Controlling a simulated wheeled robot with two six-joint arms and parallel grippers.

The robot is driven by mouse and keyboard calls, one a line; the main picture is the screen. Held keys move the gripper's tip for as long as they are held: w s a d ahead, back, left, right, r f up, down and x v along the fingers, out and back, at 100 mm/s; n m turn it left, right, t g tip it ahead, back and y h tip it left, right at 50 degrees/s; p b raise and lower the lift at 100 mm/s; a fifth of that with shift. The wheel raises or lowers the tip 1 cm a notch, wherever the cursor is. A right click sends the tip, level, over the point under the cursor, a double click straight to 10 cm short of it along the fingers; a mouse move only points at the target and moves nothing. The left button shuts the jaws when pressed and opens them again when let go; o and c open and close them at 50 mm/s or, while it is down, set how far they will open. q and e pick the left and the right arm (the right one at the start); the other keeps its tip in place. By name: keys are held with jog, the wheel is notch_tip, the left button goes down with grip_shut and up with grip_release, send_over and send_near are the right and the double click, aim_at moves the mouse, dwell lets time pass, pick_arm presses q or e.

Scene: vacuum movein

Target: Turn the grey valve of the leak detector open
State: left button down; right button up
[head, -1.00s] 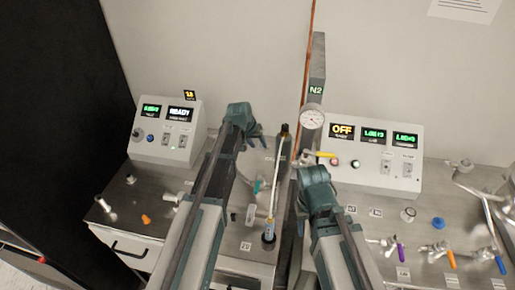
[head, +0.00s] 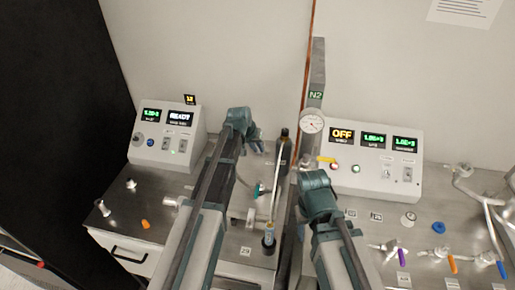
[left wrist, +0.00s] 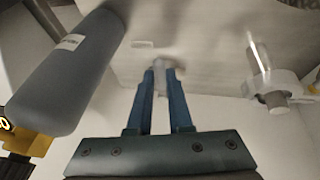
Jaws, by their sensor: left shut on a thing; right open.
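The leak detector (head: 167,133) is the pale box at the left, with a lit READY display. My left gripper (head: 257,147) reaches over the left bench, beside a dark bottle (head: 284,150). In the left wrist view its fingers (left wrist: 161,72) are shut on a small light-grey piece (left wrist: 160,63), which looks like the grey valve's handle; the rest is blurred. The arm hides much of the bench there.
The bottle (left wrist: 72,68) stands close to my left fingers in the left wrist view, with a metal fitting (left wrist: 266,80) on the other side. Coloured valves line the right bench (head: 345,228).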

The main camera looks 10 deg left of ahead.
dwell(0.9)
pick_arm(q)
jog(key=shift+s+d+n+y, duration=0.1)
jog(key=shift+d+n+y, duration=0.2)
jog(key=shift+d+n, duration=0.3)
jog(key=shift+w+d+n+y, duration=0.15)
jog(key=shift+d+n+y, duration=0.25)
jog(key=shift+n, duration=0.45)
jog(key=shift+w+d+n+y, duration=0.1)
jog(key=shift+d+n+y, duration=0.25)
jog(key=shift+n, duration=0.5)
jog(key=c, duration=0.8)
grip_release()
jog(key=shift+c, duration=0.2)
jog(key=shift+r, duration=0.1)
pick_arm(e)
jog(key=shift+r, duration=0.1)
